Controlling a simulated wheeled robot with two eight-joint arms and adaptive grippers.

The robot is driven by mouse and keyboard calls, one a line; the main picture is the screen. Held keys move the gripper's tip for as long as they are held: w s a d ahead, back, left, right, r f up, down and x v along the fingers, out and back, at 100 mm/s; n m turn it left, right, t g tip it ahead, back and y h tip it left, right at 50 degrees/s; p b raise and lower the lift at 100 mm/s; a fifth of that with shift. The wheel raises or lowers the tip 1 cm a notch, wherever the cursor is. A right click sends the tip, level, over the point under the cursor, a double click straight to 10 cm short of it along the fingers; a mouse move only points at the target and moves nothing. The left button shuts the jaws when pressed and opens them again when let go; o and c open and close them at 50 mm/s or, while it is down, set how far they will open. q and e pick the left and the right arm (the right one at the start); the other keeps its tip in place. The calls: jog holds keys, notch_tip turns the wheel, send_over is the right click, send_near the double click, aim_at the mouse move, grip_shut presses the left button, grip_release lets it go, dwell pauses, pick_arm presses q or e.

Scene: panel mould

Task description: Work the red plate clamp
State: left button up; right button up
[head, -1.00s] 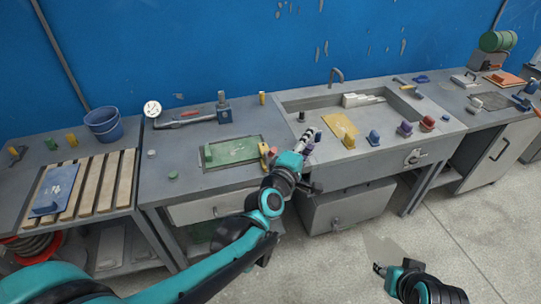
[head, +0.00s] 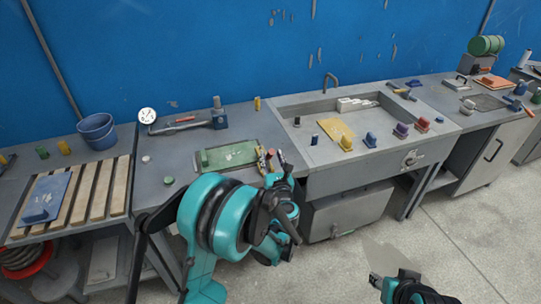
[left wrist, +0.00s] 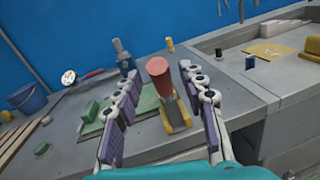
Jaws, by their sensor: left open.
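A clamp with a red, round-ended handle (left wrist: 158,75) and a yellow base (left wrist: 176,118) stands at the right end of a green plate (left wrist: 88,124) on the grey bench. In the head view the clamp's yellow part (head: 262,160) is small, beside the green plate (head: 228,156). My left gripper (left wrist: 163,80) is open, with its fingers on either side of the red handle in the picture; I cannot tell whether they touch it. In the head view my left gripper (head: 280,162) is just right of the clamp. My right gripper (head: 375,281) is low over the floor, its fingers unclear.
A sink (head: 290,106) with a yellow plate (head: 336,130) and several coloured clamps on its front lies to the right. A red clamp (head: 422,125) sits at its right end. A blue bucket (head: 98,131) and wooden slats (head: 118,185) are at the left.

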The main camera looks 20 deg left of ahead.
pick_arm(q)
jog(key=shift+x, duration=1.2)
jog(key=shift+c, duration=0.4)
grip_shut()
jog(key=shift+r, duration=0.25)
jog(key=shift+w+a+g, duration=0.1)
jog(key=shift+w+g, duration=0.1)
jog(key=shift+g, duration=0.1)
